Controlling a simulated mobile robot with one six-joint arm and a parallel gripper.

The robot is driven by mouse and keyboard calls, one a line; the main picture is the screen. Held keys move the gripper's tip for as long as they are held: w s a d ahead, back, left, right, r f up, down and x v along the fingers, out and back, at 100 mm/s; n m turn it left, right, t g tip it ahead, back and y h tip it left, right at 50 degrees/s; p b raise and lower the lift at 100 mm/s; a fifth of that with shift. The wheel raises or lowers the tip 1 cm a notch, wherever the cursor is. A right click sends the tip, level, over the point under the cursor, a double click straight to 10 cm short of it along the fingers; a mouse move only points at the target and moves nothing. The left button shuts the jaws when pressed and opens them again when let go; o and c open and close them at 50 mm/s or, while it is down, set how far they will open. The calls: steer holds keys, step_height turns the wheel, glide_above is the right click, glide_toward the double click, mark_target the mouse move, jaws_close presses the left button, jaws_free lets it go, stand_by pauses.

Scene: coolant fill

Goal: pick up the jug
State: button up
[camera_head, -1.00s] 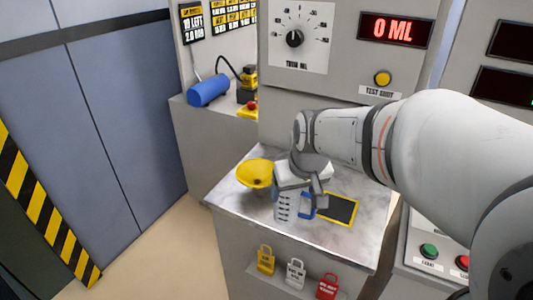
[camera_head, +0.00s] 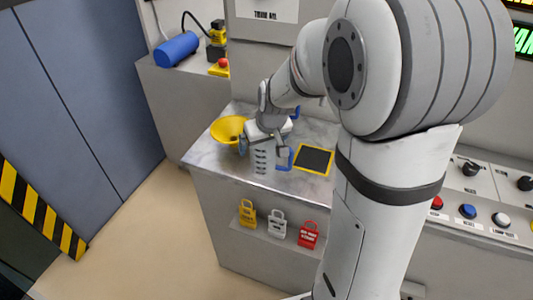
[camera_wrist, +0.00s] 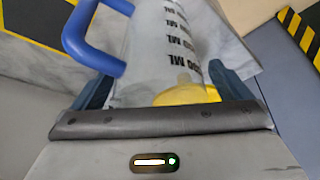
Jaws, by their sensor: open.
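The clear jug (camera_head: 261,161) stands on the grey marble bench top near its front edge, with its blue handle (camera_head: 284,158) to the right. My gripper (camera_head: 264,138) is over the jug's upper part, hiding its rim. In the wrist view, the jug (camera_wrist: 150,50) with black ML marks lies between my two dark fingers (camera_wrist: 160,88), one on each side, and its blue handle (camera_wrist: 90,40) is at the upper left. The jaws are open; whether a finger touches the jug I cannot tell.
A yellow funnel (camera_head: 228,129) is close left of the jug. A black pad with yellow border (camera_head: 314,160) lies to the right. Another blue piece (camera_head: 295,112) shows behind my gripper.

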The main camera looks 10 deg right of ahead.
steer(key=c, duration=1.1)
steer(key=shift+r, duration=0.15)
